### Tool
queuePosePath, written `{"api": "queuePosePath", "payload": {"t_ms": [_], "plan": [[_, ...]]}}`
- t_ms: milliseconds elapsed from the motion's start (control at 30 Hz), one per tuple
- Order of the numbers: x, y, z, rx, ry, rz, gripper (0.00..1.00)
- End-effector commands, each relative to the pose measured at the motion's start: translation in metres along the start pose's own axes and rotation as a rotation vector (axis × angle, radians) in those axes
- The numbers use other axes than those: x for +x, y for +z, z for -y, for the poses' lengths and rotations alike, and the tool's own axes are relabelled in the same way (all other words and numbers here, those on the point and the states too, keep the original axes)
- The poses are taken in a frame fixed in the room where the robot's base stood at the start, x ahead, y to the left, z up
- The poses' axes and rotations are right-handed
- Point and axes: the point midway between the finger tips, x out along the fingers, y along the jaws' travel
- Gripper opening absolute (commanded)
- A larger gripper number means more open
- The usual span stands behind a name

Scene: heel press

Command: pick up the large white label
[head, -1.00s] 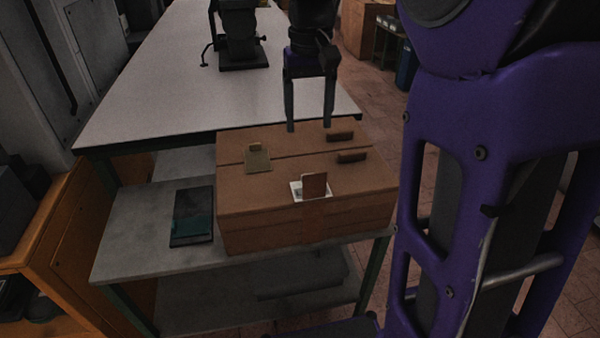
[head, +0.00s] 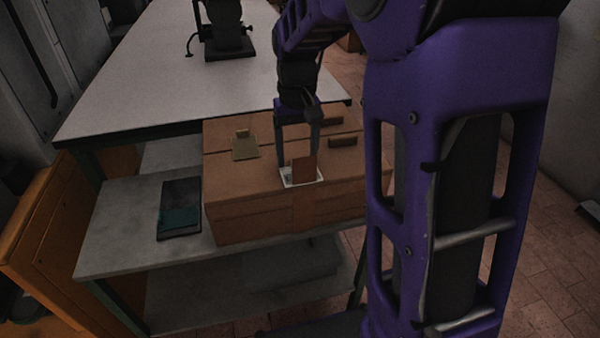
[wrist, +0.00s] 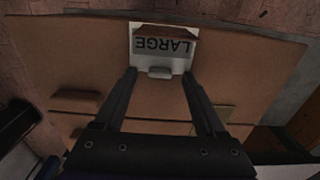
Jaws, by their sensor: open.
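The large white label (head: 288,180) lies on top of a brown cardboard box (head: 225,190) near its front edge. A brown upright piece (head: 304,170) stands on it in the head view. In the wrist view the label (wrist: 145,62) reads "LARGE" upside down and carries a small pale raised tab (wrist: 160,72). My gripper (head: 297,165) is open above the box, its fingers pointing down around the label area. In the wrist view its fingertips (wrist: 159,74) lie either side of the label's tab, with nothing held. I cannot tell whether they touch the box.
A tan label with a tab (head: 245,148) and two brown blocks (head: 331,121) (head: 342,141) also sit on the box. A dark tablet-like panel (head: 180,208) lies left of the box on the grey shelf (head: 120,225). A white-topped table (head: 150,75) stands behind.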

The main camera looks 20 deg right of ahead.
Motion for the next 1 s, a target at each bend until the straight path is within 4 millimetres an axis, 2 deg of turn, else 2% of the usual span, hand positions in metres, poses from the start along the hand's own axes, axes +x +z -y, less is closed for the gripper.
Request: {"api": "queuePosePath", "payload": {"t_ms": [167,500,600,833,1000], "plan": [[0.0,0.0,0.0,0.0,0.0,0.0,0.72],[-0.001,0.0,0.0,0.0,0.0,0.0,0.13],[-0.001,0.0,0.0,0.0,0.0,0.0,0.0],[-0.006,0.0,0.0,0.0,0.0,-0.001,0.0],[-0.034,-0.001,0.0,0.0,-0.001,-0.004,0.0]]}}
